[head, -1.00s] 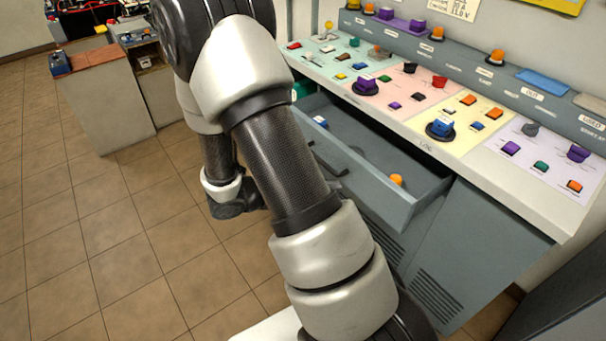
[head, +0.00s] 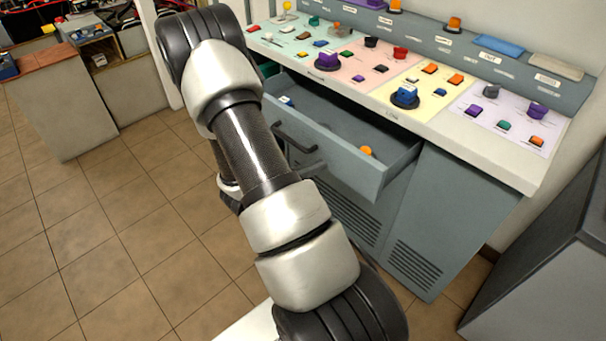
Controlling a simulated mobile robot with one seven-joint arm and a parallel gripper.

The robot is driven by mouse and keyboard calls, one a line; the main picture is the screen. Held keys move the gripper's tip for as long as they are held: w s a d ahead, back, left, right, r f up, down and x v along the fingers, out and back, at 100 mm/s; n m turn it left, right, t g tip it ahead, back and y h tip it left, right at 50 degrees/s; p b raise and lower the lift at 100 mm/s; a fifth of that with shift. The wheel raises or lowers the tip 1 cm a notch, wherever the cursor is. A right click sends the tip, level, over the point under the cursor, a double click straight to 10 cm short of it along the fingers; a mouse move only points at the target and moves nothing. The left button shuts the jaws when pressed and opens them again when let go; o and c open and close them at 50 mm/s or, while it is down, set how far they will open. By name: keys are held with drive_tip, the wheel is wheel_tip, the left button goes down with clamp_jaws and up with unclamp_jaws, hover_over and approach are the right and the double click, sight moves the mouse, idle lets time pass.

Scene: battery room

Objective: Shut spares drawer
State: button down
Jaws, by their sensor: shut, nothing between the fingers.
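The spares drawer (head: 345,168) stands pulled out of the grey-blue console, below its sloping top. Its dark bar handle (head: 293,139) is on the front panel, partly behind my arm. An orange round item (head: 366,152) lies inside near the right end, and a small blue and white item (head: 286,101) lies at the left end. My arm crosses in front of the drawer's left part. Only a sliver of my wrist shows behind the arm, left of the drawer front. My gripper's fingers are hidden, so I cannot see whether they touch the drawer.
The console top (head: 440,115) carries several coloured buttons and knobs on pastel panels. A vented cabinet front (head: 415,255) is below the drawer. A dark grey cabinet (head: 545,265) stands at the right. A workbench (head: 60,115) is at the back left. Tiled floor (head: 100,240) is clear on the left.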

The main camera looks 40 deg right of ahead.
drive_tip(key=shift+w+d, duration=0.1)
drive_tip(key=shift+d, duration=0.8)
drive_tip(key=b, duration=0.5)
hover_over(366, 142)
drive_tip(key=shift+a+f, duration=0.1)
drive_tip(key=shift+a, duration=0.35)
drive_tip(key=shift+d, duration=0.3)
drive_tip(key=shift+d+r, duration=0.25)
drive_tip(key=shift+d+r, duration=0.1)
drive_tip(key=shift+r, duration=0.05)
